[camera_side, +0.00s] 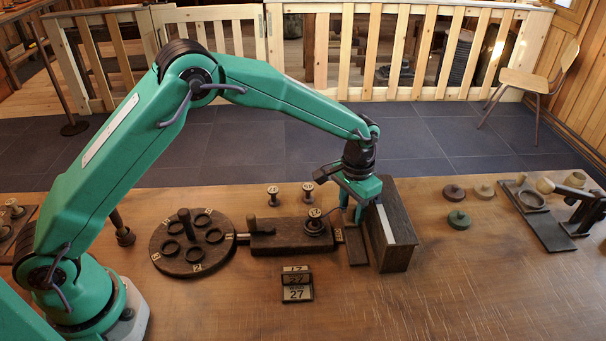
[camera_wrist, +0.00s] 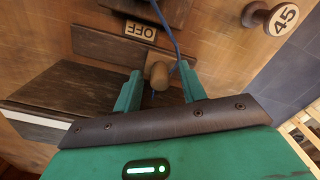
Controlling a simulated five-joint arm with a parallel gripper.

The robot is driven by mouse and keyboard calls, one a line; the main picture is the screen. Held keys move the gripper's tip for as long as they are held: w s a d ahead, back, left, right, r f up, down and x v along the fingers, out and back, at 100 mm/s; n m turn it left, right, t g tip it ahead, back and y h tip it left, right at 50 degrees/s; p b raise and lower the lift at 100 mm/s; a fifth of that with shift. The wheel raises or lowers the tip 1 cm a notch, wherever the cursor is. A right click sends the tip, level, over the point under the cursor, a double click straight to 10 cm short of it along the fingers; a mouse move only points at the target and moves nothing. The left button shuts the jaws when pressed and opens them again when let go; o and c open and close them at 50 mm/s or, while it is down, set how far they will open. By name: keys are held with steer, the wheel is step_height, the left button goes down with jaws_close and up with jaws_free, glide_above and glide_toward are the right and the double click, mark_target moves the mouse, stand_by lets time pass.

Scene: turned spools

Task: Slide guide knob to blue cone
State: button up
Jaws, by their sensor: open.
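The guide knob, a small rounded wooden peg (camera_wrist: 158,75), stands between the spread fingers of my gripper (camera_wrist: 158,92) in the wrist view. I cannot tell whether either finger touches it. It rises by a narrow dark board (camera_wrist: 100,45), and a thin blue cord (camera_wrist: 166,22) runs down close to it. In the side view my gripper (camera_side: 353,210) is low over a dark slab (camera_side: 356,250), beside a tall dark block; the knob is hidden there. I cannot make out a blue cone in either view.
A round rack (camera_side: 175,261) with several rings stands farther left. The dark block (camera_side: 400,249) closes off the right. An OFF label (camera_wrist: 140,30) and a spool marked 45 (camera_wrist: 284,18) show in the wrist view.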

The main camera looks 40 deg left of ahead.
mark_target(352, 206)
steer(key=shift+r, duration=3.2)
jaws_close()
steer(key=shift+r, duration=1.95)
